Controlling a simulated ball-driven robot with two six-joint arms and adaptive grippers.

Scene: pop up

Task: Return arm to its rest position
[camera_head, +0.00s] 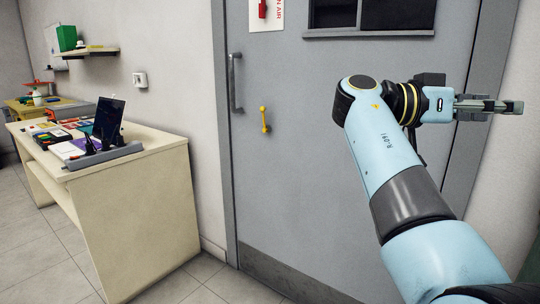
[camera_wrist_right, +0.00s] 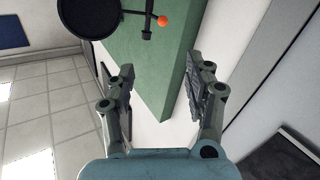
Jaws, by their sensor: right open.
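My right arm (camera_head: 385,155) is raised in front of a grey door in the head view, its light blue links bent at the elbow. My right gripper (camera_head: 490,106) points to the right, near the door frame's right side. In the right wrist view the gripper (camera_wrist_right: 160,92) has its two fingers spread apart with nothing between them. My left gripper is not in view.
The grey door (camera_head: 300,180) has a handle (camera_head: 235,82) and a yellow lever (camera_head: 265,118). A cream table (camera_head: 140,190) with a dark tablet (camera_head: 109,120) stands at left. A green panel (camera_wrist_right: 150,55) lies beyond the fingers. Tiled floor is open.

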